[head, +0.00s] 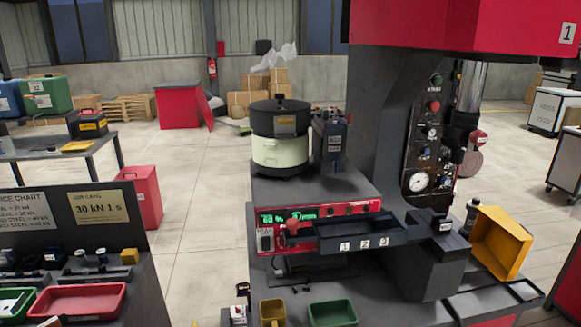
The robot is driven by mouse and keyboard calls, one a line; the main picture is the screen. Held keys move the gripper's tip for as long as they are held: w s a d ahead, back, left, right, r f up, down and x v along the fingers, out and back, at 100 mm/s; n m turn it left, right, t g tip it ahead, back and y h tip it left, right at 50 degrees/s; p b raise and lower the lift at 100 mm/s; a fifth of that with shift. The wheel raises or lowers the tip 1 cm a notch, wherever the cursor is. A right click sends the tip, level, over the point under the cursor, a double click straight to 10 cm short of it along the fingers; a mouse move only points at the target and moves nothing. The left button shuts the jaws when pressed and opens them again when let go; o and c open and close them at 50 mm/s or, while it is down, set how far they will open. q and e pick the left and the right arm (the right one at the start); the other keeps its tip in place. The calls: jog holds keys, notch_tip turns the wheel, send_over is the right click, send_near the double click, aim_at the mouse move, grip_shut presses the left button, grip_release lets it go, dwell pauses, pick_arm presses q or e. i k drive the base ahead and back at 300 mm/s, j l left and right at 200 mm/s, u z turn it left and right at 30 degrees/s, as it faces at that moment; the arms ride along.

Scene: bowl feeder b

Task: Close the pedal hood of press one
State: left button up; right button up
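Press one (376,115) stands right of centre, with a dark column, a red upper body and a plate marked 1 (567,33). A yellow, open-fronted hood-like box (498,240) sits tilted at the press's right side, its hollow side facing up and left. It looks like the pedal hood, standing open, but no label on it is readable. No pedal can be made out. Neither of my grippers is in view.
A bowl feeder (280,150) with a black lid stands left of the press, above a red control box (340,229) with a green display. A green bin (333,313) and a small yellow bin (272,312) sit in front. A parts bench with a red tray (80,300) is at left.

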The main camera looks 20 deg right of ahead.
aim_at(502, 245)
jog(key=k+l, duration=0.1)
jog(key=l, duration=0.6)
jog(key=k+l+z, duration=0.1)
jog(key=l, duration=0.6)
jog(key=k+l, duration=0.1)
jog(key=l, duration=0.6)
jog(key=k+l, duration=0.1)
jog(key=l, duration=0.35)
jog(key=k+l, duration=0.1)
jog(key=l, duration=0.4)
jog(key=k+l, duration=0.15)
jog(key=l, duration=0.3)
jog(key=k+l+z, duration=0.1)
jog(key=l, duration=0.4)
jog(key=k+l, duration=0.1)
jog(key=l, duration=0.35)
